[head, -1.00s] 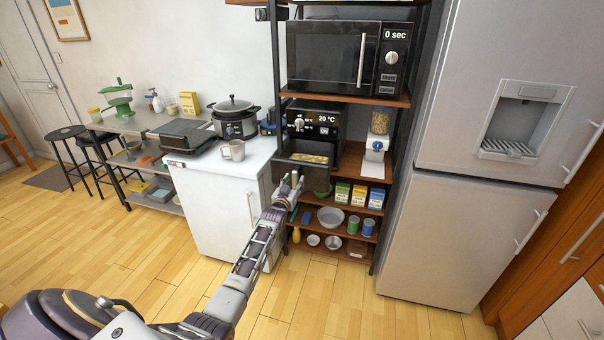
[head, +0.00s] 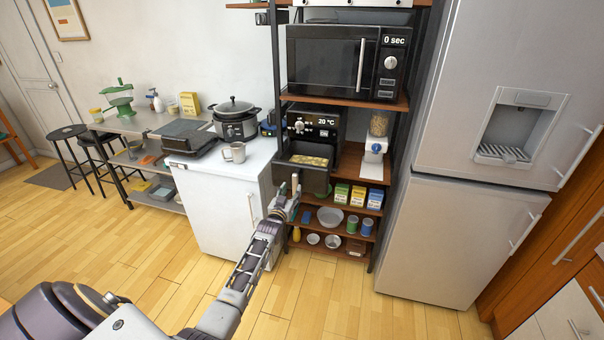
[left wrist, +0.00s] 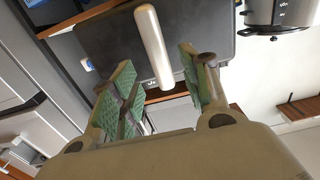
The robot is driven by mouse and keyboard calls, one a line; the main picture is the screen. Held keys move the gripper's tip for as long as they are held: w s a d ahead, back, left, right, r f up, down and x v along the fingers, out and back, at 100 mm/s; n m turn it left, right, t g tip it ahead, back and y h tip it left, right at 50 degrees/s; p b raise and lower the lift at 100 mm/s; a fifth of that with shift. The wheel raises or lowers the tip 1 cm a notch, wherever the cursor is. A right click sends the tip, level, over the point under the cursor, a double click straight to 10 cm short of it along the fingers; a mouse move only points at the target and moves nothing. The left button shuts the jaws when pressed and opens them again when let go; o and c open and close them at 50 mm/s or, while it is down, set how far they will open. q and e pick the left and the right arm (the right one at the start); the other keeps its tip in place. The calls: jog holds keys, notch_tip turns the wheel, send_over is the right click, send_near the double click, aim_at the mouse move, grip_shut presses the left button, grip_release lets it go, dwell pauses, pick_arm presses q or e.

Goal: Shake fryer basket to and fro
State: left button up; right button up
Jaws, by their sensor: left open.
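The fryer basket (head: 312,181) is a dark drawer with yellowish food in it. It sticks out of the black air fryer (head: 318,125) on the rack shelf. Its pale upright handle (head: 295,183) is on the front; in the left wrist view the handle (left wrist: 151,42) stands out from the dark front face. My left gripper (head: 282,199) is just in front of the basket. In the left wrist view its green-padded fingers (left wrist: 163,88) are spread, with the handle's end between them and gaps on both sides. My right gripper is not in view.
A microwave (head: 345,62) stands on the shelf above. A dispenser (head: 375,140) is right of the fryer. Cartons (head: 358,196) and bowls (head: 330,217) fill the lower shelves. A white counter (head: 215,205) with a mug (head: 234,152) is at left, a fridge (head: 455,230) at right.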

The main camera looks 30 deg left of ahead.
pick_arm(q)
jog(key=shift+p+v, duration=0.55)
jog(key=shift+v, duration=0.25)
